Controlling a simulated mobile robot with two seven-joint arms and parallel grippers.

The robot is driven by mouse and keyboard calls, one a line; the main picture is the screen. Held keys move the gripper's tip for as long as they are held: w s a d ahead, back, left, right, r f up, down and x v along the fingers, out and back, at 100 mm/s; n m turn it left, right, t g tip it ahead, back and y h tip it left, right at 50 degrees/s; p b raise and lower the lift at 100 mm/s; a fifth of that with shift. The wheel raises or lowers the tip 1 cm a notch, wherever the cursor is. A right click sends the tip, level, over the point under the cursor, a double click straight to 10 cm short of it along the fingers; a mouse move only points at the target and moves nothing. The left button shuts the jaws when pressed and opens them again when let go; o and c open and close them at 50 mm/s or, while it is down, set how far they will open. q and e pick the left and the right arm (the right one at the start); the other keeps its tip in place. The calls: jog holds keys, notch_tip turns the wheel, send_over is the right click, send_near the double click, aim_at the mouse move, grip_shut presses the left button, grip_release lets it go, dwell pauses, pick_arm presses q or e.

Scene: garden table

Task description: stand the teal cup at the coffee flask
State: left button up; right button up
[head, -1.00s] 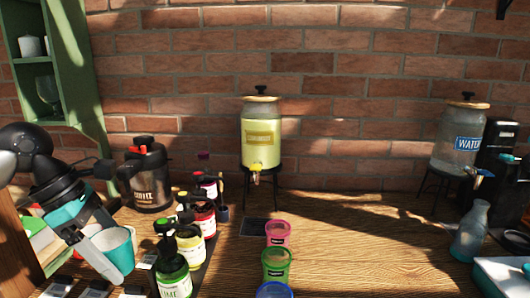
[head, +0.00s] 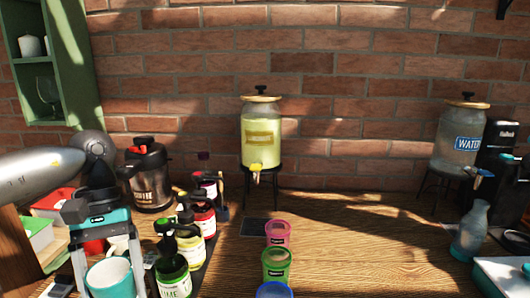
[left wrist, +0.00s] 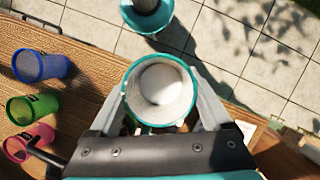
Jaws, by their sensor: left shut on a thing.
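The teal cup (head: 109,277), pale inside, is held between the two fingers of my left gripper (head: 108,266) at the lower left of the head view. In the left wrist view the cup (left wrist: 160,90) has its open rim facing the camera, a finger on each side. Its base is hidden. The coffee flask (head: 152,184), dark with a black lid and a red part on top, stands on the table by the wall, farther back and to the right of the held cup. My right gripper is not in view.
Several syrup bottles (head: 190,243) stand right of the held cup. Pink (head: 278,233), green (head: 276,264) and blue (head: 274,290) cups stand in a row mid-table. A lemonade dispenser (head: 261,135) stands at the wall.

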pick_arm(q)
jog(key=shift+s+m+y, duration=0.2)
jog(key=shift+m+y, duration=0.1)
jog(key=shift+m, duration=0.3)
jog(key=shift+d+m, duration=0.25)
jog(key=shift+m, duration=0.05)
jog(key=d+m+y, duration=0.1)
jog(key=d+m, duration=0.2)
jog(key=d, duration=0.5)
jog(key=shift+s+a+f, duration=0.1)
jog(key=shift+s+f, duration=0.75)
jog(key=shift+f, duration=0.3)
jog(key=shift+s+a+f, duration=0.1)
jog(key=shift+s+f, duration=0.7)
jog(key=shift+f, duration=0.3)
